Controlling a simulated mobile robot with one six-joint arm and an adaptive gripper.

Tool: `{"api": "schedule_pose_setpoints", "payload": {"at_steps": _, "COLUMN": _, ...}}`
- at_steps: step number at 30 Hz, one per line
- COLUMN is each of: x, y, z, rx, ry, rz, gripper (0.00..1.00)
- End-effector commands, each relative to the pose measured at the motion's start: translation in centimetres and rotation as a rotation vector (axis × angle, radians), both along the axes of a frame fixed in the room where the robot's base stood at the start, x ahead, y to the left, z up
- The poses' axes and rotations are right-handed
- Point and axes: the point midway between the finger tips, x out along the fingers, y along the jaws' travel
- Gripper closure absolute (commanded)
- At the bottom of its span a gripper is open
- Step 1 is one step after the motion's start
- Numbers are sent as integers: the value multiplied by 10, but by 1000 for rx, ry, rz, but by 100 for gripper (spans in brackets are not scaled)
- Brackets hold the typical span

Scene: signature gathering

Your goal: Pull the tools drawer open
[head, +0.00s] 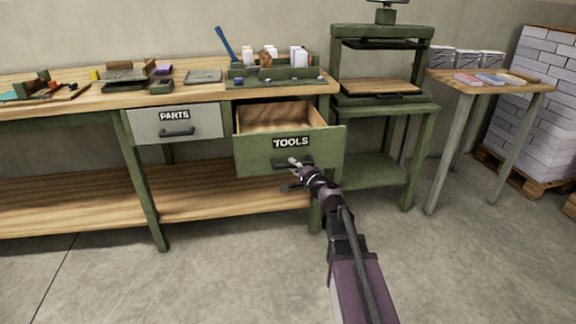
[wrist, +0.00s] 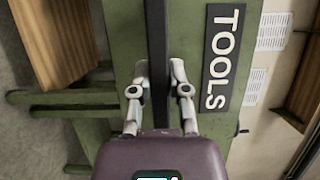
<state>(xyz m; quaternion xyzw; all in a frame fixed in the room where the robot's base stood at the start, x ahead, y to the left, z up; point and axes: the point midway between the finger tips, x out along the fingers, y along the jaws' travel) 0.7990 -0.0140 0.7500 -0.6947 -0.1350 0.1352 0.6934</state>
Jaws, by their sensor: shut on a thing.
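The tools drawer (head: 252,160) has a green front with a black TOOLS label (head: 291,142). It stands pulled out from the workbench, and its bare wooden inside shows from above in the head view. The drawer front also shows turned sideways in the wrist view (wrist: 190,50). Its dark bar handle (wrist: 157,40) runs between my fingers there. My gripper (head: 291,174) is at the handle, below the label, and is shut on it. In the wrist view my gripper (wrist: 160,80) has one finger on each side of the bar. The fingertips' exact contact is partly hidden.
The grey parts drawer (head: 178,124) is shut, to the left. The workbench top (head: 200,93) holds tools and trays. A green press (head: 380,100) and a small side table (head: 490,85) stand to the right. The floor (head: 220,280) in front is clear.

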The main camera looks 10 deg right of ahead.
Motion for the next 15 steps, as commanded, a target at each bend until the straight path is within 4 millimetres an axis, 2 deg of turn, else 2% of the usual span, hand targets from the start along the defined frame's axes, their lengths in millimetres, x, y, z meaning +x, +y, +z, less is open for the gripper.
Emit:
{"api": "schedule_pose_setpoints", "payload": {"at_steps": 1, "x": 1, "y": -5, "z": 0, "rx": 0, "ry": 0, "rz": -16, "gripper": 100}}
{"api": "schedule_pose_setpoints", "payload": {"at_steps": 5, "x": 2, "y": -2, "z": 0, "rx": 0, "ry": 0, "rz": -13, "gripper": 100}}
{"api": "schedule_pose_setpoints", "payload": {"at_steps": 6, "x": 2, "y": -2, "z": 0, "rx": 0, "ry": 0, "rz": -12, "gripper": 66}}
{"api": "schedule_pose_setpoints", "payload": {"at_steps": 8, "x": 1, "y": 0, "z": 0, "rx": 0, "ry": 0, "rz": -10, "gripper": 49}}
{"api": "schedule_pose_setpoints", "payload": {"at_steps": 9, "x": 1, "y": 1, "z": 0, "rx": 0, "ry": 0, "rz": -8, "gripper": 43}}
{"api": "schedule_pose_setpoints", "payload": {"at_steps": 15, "x": 1, "y": 5, "z": 0, "rx": 0, "ry": 0, "rz": -1, "gripper": 43}}
